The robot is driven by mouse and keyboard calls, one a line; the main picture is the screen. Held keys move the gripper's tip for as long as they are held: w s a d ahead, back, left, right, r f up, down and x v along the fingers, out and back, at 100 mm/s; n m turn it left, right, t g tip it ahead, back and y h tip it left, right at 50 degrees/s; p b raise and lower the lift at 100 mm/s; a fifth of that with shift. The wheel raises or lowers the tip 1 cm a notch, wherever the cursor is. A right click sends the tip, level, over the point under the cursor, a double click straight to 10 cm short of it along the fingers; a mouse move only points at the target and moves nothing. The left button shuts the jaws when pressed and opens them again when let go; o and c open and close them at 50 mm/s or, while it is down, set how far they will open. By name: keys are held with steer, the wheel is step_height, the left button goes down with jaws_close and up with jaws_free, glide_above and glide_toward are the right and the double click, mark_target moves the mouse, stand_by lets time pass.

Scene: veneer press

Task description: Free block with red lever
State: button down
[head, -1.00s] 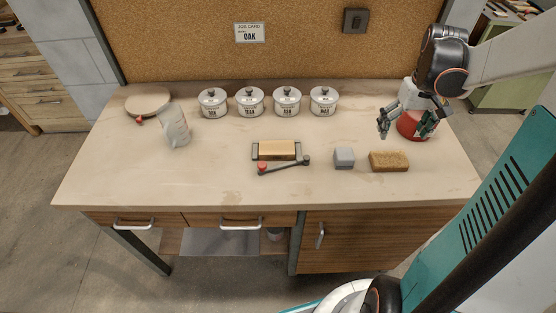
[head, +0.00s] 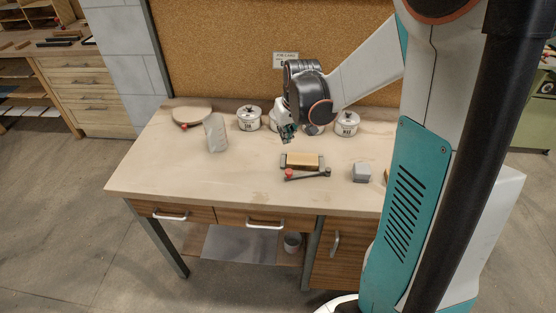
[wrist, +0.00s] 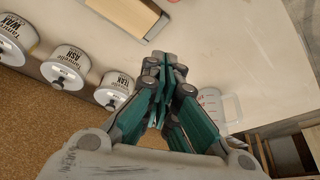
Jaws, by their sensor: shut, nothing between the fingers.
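The tan block (head: 303,160) lies in a dark holder on the bench, with a dark jaw at each end. The lever (head: 312,175) with its red knob (head: 289,173) lies along the holder's front side, knob to the left. My gripper (head: 287,137) hangs above the bench behind the block, close to the canisters, apart from the block and lever. In the wrist view my gripper (wrist: 163,68) is shut and empty. The block (wrist: 128,12) is partly visible at the top edge of that view, where I cannot see the red knob.
Several white lidded canisters stand behind; one (head: 249,118) is left of my gripper, another (head: 347,122) right. A clear jug (head: 215,133) and a round board (head: 192,114) are at left. A grey cube (head: 361,172) is right of the holder. The bench front-left is clear.

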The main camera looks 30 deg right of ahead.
steer(key=b+x, duration=0.3)
steer(key=x, duration=0.7)
steer(key=shift+d, duration=0.15)
steer(key=shift+s+f+b, duration=0.2)
steer(key=shift+s+b, duration=0.1)
steer(key=shift+s+a+f+b, duration=0.1)
steer(key=shift+s+a+b, duration=0.1)
steer(key=shift+s, duration=0.65)
steer(key=shift+s+a+b, duration=0.1)
steer(key=shift+s+b, duration=0.05)
steer(key=shift+s, duration=0.7)
steer(key=shift+s, duration=0.1)
